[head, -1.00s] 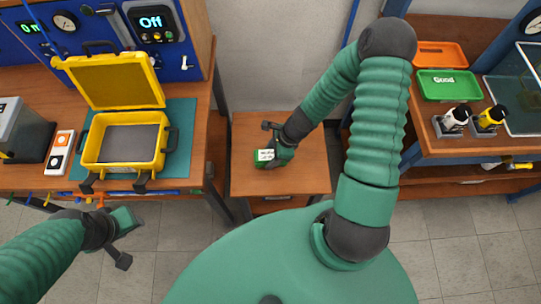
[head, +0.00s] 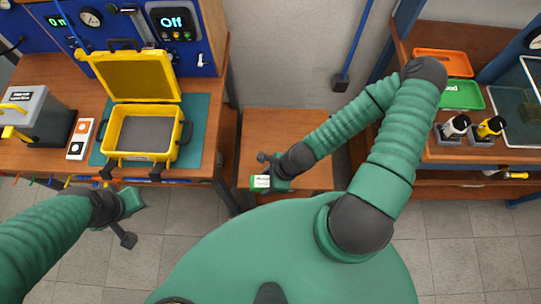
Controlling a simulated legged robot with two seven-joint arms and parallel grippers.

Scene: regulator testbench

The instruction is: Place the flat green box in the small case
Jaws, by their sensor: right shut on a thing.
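The flat green box (head: 260,182) has a white label and is in my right gripper (head: 272,181), in front of the low wooden table's near left part. My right gripper is shut on it, and the fingers partly hide it. The small case (head: 181,142) is yellow and stands open on a teal mat to the left, with its lid up at the back and a dark, empty inside. My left gripper (head: 131,205) hangs in front of the left bench, below the case, with nothing seen in it.
The low table (head: 312,150) is otherwise bare. A gap separates it from the left bench (head: 208,172). Orange (head: 443,63) and green (head: 461,96) trays are on the right bench.

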